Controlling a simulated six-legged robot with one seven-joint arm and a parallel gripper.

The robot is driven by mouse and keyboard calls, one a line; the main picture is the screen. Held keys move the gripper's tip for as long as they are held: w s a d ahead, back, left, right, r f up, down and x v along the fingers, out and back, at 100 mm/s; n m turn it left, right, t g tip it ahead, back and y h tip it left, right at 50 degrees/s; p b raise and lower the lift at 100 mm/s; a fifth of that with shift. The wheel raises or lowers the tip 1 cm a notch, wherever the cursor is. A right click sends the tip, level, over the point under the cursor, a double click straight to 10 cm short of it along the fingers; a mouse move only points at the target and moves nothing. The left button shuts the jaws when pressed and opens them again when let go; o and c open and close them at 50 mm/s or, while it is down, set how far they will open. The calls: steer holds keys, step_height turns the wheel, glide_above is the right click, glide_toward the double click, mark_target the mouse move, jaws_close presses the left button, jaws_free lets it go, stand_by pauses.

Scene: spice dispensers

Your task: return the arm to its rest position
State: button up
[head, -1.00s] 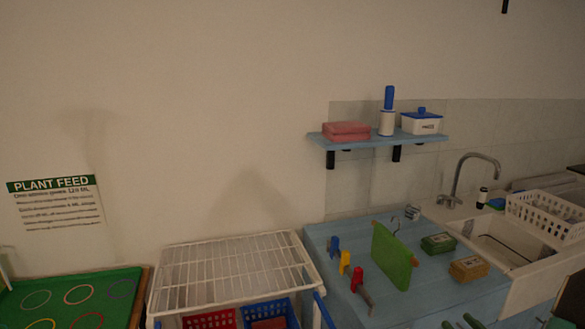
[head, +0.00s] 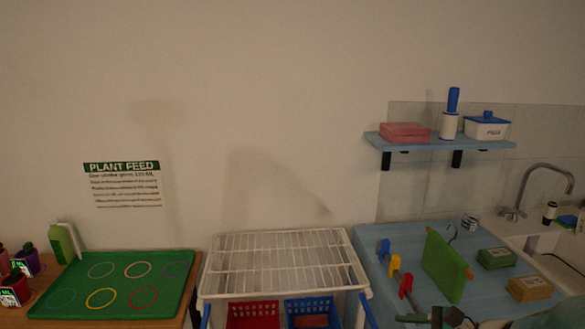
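My gripper is not to be made out in the head view, so its opening and anything in it cannot be seen. Dark and greenish shapes are cut off by the bottom right edge, in front of the blue counter (head: 378,262). I cannot tell whether they are part of my arm or things on the counter.
A white wire rack (head: 285,262) with red (head: 252,315) and blue baskets (head: 312,312) stands in the middle. A green tray with rings (head: 75,283) is at left. The counter holds a green board (head: 445,266). A blue shelf (head: 440,142) and sink faucet (head: 520,190) are at right.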

steer(key=s+a+r+n+g+h, duration=0.1)
steer(key=s+a+r+n+h, duration=0.2)
steer(key=n, duration=0.6)
steer(key=s+a+r+n+g+h, duration=0.1)
steer(key=s+a+r+n+h, duration=0.3)
steer(key=n, duration=0.6)
steer(key=s+a+h, duration=0.2)
steer(key=s+a, duration=0.1)
steer(key=s, duration=0.1)
steer(key=shift+s+a+r, duration=0.2)
steer(key=shift+s+r, duration=0.1)
steer(key=shift+s, duration=0.1)
steer(key=c, duration=0.4)
steer(key=shift+o, duration=0.2)
steer(key=shift+a, duration=0.15)
